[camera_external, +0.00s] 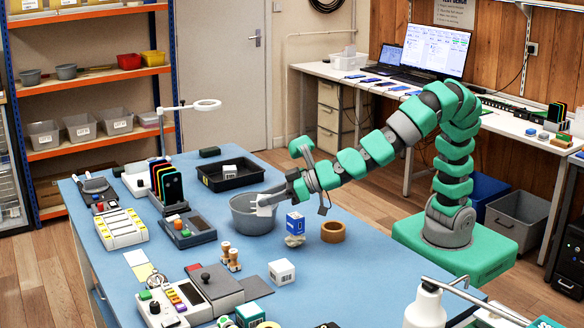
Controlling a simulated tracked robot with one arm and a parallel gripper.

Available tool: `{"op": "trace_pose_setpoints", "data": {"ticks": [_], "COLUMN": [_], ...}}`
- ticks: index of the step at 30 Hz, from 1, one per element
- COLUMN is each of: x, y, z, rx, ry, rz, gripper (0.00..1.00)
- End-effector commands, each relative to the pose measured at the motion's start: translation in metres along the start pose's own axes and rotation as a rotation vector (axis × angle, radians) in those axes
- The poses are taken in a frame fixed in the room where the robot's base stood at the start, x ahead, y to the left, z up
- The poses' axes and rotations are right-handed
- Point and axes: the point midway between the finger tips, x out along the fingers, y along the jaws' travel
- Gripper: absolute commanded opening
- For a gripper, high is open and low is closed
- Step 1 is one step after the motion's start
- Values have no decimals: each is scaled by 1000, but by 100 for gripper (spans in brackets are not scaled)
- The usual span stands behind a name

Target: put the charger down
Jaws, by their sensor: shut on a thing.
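My gripper (264,201) is at the end of the arm reaching in from the right, low over the right side of the grey bowl (241,223). It is shut on a small white thing, which I take to be the charger (264,208). The fingers and the charger blend together at this size, so its outline is unclear. The charger overlaps the bowl's rim in the picture; I cannot tell whether it is inside, above or touching the bowl.
A black tray (206,182) holding a white cube (230,172) lies behind the bowl. Another white cube (281,271) is nearer the front.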

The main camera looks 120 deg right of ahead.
Motion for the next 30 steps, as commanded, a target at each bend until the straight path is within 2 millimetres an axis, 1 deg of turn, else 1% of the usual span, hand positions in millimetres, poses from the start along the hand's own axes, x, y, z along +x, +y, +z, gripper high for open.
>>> {"op": "trace_pose_setpoints", "data": {"ticks": [5,11,14,17,20,21,23,24,26,27,29,30], "x": [1,1,-1,-4,-11,-15,-23,-29,-41,-49,-64,-75], "y": [14,36,53,77,106,118,138,151,170,183,200,211], "z": [-4,-6,-5,0,11,18,29,38,54,64,80,91], "rx": [26,60,85,121,166,184,213,233,264,287,321,341], "ry": [-3,-3,-4,-6,-7,-7,-7,-8,-8,-7,-6,-7], "rz": [53,135,197,287,397,445,520,574,654,707,786,837], "gripper": [12,12,12,12,12,12,12,12,12,12,12,12]}}
